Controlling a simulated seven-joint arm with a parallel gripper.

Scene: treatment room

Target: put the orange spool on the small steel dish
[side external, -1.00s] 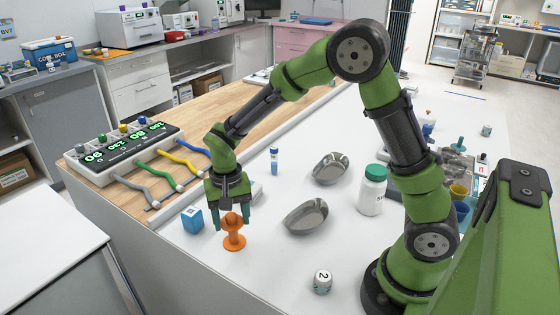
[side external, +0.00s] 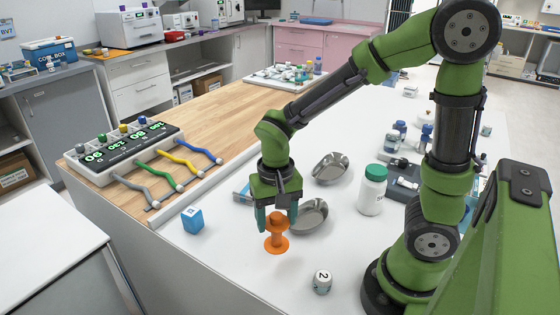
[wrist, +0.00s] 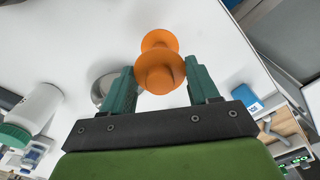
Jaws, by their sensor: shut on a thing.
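The orange spool (side external: 277,241) is upright between the fingers of my gripper (side external: 277,219), which is shut on its upper part. I cannot tell for sure whether its base is clear of the table. In the wrist view the spool (wrist: 160,68) sits between the green fingertips of my gripper (wrist: 166,82). Two steel dishes stand on the white table. The nearer dish (side external: 312,222) is just behind and right of the spool, partly hidden by my gripper. The farther dish (side external: 331,170) is behind it. One dish (wrist: 101,91) shows partly behind a finger in the wrist view.
A white bottle with a green cap (side external: 371,190) stands right of the dishes. A blue cube (side external: 192,220) lies to the left, and a white numbered die-like piece (side external: 321,282) is in front. A device with coloured cables (side external: 125,145) is at the left edge.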

